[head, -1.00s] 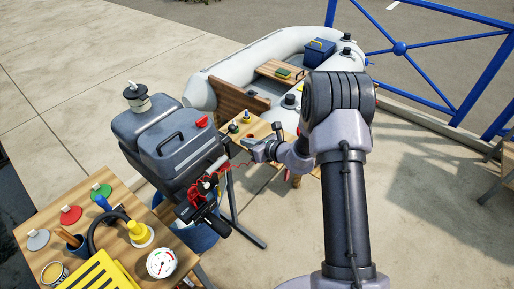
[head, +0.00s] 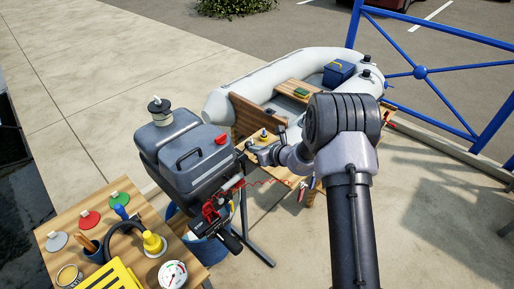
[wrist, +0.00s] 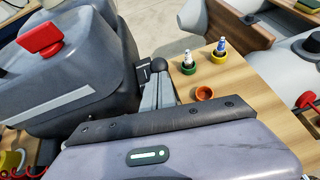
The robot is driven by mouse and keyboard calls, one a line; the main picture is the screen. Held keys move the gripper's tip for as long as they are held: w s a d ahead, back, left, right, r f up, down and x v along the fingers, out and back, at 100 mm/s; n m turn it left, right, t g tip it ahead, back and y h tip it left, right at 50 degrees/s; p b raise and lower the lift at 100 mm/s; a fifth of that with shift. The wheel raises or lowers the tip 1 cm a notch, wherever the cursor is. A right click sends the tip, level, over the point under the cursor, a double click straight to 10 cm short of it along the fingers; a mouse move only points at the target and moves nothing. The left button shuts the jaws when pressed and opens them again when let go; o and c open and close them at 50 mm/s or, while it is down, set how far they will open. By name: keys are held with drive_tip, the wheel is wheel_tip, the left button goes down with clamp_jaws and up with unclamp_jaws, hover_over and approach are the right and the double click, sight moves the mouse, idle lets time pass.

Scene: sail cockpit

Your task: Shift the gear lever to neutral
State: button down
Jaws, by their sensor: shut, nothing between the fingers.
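The grey outboard motor (head: 180,150) stands left of my arm in the head view. Its cowl also fills the left of the wrist view (wrist: 95,90). A black ball knob (wrist: 158,65), which looks like the gear lever's, shows at the motor's right side. A small dark plate with a pale mark (wrist: 143,73) is just left of it. My gripper (head: 251,149) is beside the motor's right side and points at it. In the wrist view my gripper (wrist: 157,82) is shut and empty, its tips close to the knob. I cannot tell whether they touch; the lever's shaft is hidden.
A grey inflatable boat (head: 227,103) is behind; a tool table (head: 75,225) is front left.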

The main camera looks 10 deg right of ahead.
sight(246, 143)
drive_tip(key=r+p, duration=0.1)
drive_tip(key=w+a+r+g+p, duration=0.1)
drive_tip(key=p, duration=0.1)
drive_tip(key=shift+w+r+h, duration=0.1)
drive_tip(key=shift+r+h, duration=0.05)
drive_tip(key=shift+h, duration=0.25)
drive_tip(key=w+a, duration=0.1)
drive_tip(key=w+a+p, duration=0.1)
drive_tip(key=shift+w+r, duration=0.2)
drive_tip(key=shift+w, duration=0.15)
drive_tip(key=shift+w+a+r+p, duration=0.35)
drive_tip(key=shift+w+a, duration=0.2)
drive_tip(key=shift+w, duration=0.25)
